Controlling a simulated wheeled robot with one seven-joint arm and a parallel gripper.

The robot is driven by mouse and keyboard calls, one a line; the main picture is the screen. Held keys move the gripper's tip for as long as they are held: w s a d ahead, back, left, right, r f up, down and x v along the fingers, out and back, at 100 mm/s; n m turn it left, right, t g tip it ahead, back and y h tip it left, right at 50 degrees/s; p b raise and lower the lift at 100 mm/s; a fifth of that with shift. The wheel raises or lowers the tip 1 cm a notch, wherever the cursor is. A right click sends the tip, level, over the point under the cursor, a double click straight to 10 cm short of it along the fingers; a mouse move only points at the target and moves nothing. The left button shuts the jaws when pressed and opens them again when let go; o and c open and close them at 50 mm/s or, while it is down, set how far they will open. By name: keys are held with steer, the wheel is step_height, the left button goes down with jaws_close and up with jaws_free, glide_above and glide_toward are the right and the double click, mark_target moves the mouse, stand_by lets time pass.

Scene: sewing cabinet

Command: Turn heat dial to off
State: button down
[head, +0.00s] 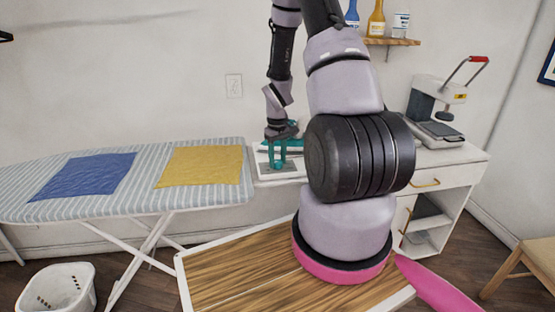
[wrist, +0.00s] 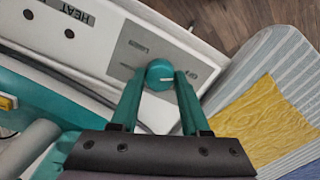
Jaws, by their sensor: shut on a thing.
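The heat dial (wrist: 160,74) is a round teal knob on a grey panel (wrist: 130,50) of a white station. In the wrist view it sits between the two teal fingertips of my gripper (wrist: 160,86), which are shut on its sides. A pale mark shows on the knob, and the printed word OFF is just right of it. In the head view my gripper (head: 279,152) points down at the white station (head: 262,172) beside the ironing board. The knob itself is too small to make out there.
A teal iron (head: 298,142) rests on the station, close to my gripper. A HEAT label (wrist: 72,12) is on the station. The ironing board (head: 100,206) holds blue (head: 85,176) and yellow (head: 200,166) cloths. A white cabinet (head: 450,170) with a heat press (head: 440,110) stands right.

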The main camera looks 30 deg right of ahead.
steer(key=shift+c, duration=1.9)
jaws_free()
step_height(320, 180, up, 11)
step_height(320, 180, up, 10)
steer(key=m+t, duration=0.1)
steer(key=t, duration=0.1)
glide_above(277, 161)
steer(key=s+a, duration=0.2)
steer(key=a, duration=0.1)
steer(key=s+a+r+m+t, duration=0.2)
steer(key=s+a+r, duration=0.25)
steer(key=r, duration=0.45)
steer(key=s+a+r+m+t+y, duration=0.1)
steer(key=s+a+r, duration=0.2)
steer(key=s+r, duration=0.2)
steer(key=s+a+r+m+t+y, duration=0.1)
steer(key=s+a+r+t, duration=0.1)
steer(key=s+r, duration=0.3)
steer(key=s, duration=0.4)
steer(key=shift+a+r+m, duration=0.3)
steer(key=shift+a, duration=0.1)
